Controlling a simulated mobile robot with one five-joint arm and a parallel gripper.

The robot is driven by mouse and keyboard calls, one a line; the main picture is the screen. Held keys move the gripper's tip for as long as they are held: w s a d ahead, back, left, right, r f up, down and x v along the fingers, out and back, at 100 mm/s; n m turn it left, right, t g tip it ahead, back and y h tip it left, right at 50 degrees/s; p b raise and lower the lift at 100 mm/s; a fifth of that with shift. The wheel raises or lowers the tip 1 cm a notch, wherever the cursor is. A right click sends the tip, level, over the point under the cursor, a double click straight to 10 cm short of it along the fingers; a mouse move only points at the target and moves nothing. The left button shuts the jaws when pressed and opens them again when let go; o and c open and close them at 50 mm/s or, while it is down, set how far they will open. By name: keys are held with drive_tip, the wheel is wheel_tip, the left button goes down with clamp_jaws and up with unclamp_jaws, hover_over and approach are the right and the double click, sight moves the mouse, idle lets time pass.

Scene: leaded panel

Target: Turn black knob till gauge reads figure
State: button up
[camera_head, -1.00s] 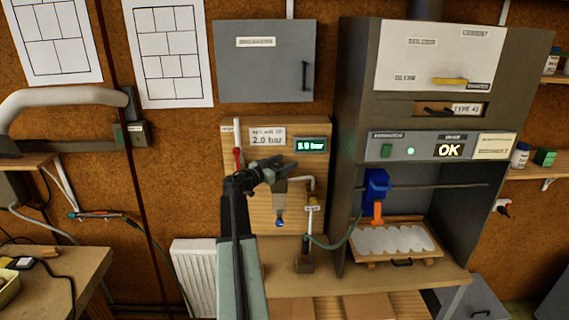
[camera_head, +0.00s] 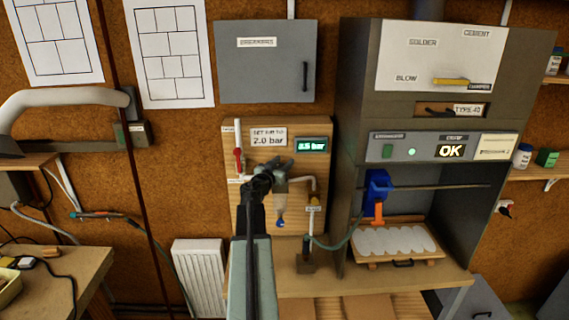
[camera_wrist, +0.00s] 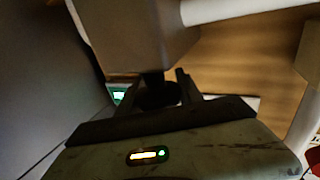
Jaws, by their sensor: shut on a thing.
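The gauge (camera_head: 311,144) is a small display with green digits on the wooden board, reading something like 0.5 bar; its first digit is blurred. A white sign (camera_head: 268,137) beside it reads 2.0 bar. My gripper (camera_head: 284,168) is at the board just below the sign and gauge, above the clear bowl of the regulator. In the wrist view my gripper (camera_wrist: 160,90) is shut on the black knob (camera_wrist: 158,94), a dark round shape between the fingers. In the head view my gripper mostly hides the knob. Part of the green display (camera_wrist: 119,95) shows in the wrist view.
A red-handled valve (camera_head: 238,158) is just left of my gripper. A pipe (camera_head: 305,184) and a stand with a hose (camera_head: 309,235) are to the right. The grey cabinet (camera_head: 470,60) with an OK display stands further right. A bench (camera_head: 340,283) lies below.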

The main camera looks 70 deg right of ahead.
drive_tip(key=n+t, duration=0.2)
drive_tip(key=t, duration=0.1)
drive_tip(key=w+n+t+y, duration=0.1)
drive_tip(key=n+t, duration=0.1)
drive_tip(key=t, duration=0.1)
drive_tip(key=n+t, duration=0.2)
drive_tip(key=t, duration=0.1)
drive_tip(key=shift+w+a+t+y, duration=0.15)
drive_tip(key=shift+w+t+y, duration=0.15)
drive_tip(key=shift+y, duration=0.1)
drive_tip(key=shift+w+a+n+t+y, duration=0.1)
drive_tip(key=shift+w+n+t+y, duration=0.05)
drive_tip(key=shift+n+t+y, duration=0.7)
drive_tip(key=shift+w+a+n+t+y, duration=0.2)
drive_tip(key=shift+n+t+y, duration=0.35)
drive_tip(key=shift+n+t, duration=0.35)
drive_tip(key=shift+w+a+n+t+y, duration=0.15)
drive_tip(key=shift+n+t+y, duration=0.55)
drive_tip(key=shift+t, duration=0.35)
drive_tip(key=o, duration=1.4)
drive_tip(key=shift+w, duration=0.1)
drive_tip(key=shift+c, duration=0.2)
drive_tip(key=v, duration=0.8)
drive_tip(key=shift+d, duration=0.15)
